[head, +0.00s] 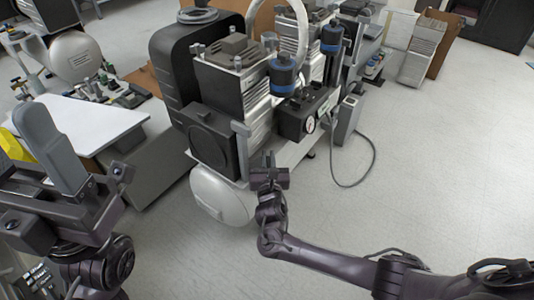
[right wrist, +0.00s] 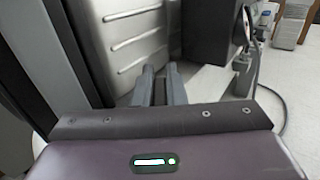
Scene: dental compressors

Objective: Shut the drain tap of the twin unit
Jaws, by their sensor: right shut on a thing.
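The twin unit (head: 235,85) stands in the middle of the head view, with two pump heads, blue-topped filters, a gauge and a pale tank (head: 222,196) low at its front. My right gripper (head: 268,163) is at the tank's near end, below the dark box. In the right wrist view its two grey fingers (right wrist: 161,80) are close together, with a narrow gap. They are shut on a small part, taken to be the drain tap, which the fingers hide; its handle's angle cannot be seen. My left gripper (head: 52,150) is at the left, away from the unit; its grey fingers are seen side-on.
A white-topped bench (head: 85,120) with small fittings stands left of the unit. Another compressor tank (head: 75,57) is at the far left. A grey cable (head: 372,165) loops on the floor right of the unit.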

